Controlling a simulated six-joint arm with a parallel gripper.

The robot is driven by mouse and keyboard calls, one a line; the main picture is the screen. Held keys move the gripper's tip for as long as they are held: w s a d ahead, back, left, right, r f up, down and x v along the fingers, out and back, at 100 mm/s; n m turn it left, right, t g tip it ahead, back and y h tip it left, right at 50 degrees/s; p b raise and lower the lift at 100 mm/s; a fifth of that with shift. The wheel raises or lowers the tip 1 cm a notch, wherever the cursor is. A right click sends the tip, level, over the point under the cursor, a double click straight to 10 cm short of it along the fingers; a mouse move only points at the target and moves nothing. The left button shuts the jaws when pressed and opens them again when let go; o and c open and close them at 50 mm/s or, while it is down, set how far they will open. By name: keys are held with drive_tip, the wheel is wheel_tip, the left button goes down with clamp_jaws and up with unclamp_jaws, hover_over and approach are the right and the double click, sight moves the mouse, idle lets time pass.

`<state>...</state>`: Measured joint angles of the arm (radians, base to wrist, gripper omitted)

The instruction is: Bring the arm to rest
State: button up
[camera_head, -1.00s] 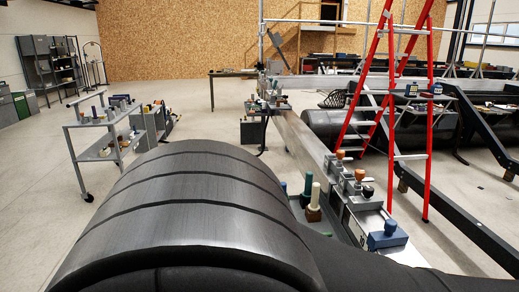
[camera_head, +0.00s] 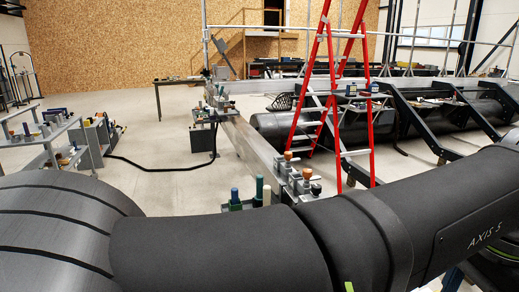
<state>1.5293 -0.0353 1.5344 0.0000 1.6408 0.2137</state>
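My arm shows as thick black links across the bottom of the head view. A wide ribbed section (camera_head: 55,225) fills the lower left, and a smooth link (camera_head: 220,250) runs from it to the right. A link marked "AXIS 5" (camera_head: 470,225) reaches the right edge. My gripper is outside the picture, so its fingers and anything in them are hidden. The smooth link covers part of the long metal beam (camera_head: 250,145) and the near end of the tools on it.
A red stepladder (camera_head: 328,100) stands astride or beside the beam, right of centre. Black pontoon floats (camera_head: 285,125) lie behind it under dark angled supports (camera_head: 425,125). A grey tool trolley (camera_head: 50,138) stands at left, with a black cable on the floor. Open floor (camera_head: 150,190) lies between.

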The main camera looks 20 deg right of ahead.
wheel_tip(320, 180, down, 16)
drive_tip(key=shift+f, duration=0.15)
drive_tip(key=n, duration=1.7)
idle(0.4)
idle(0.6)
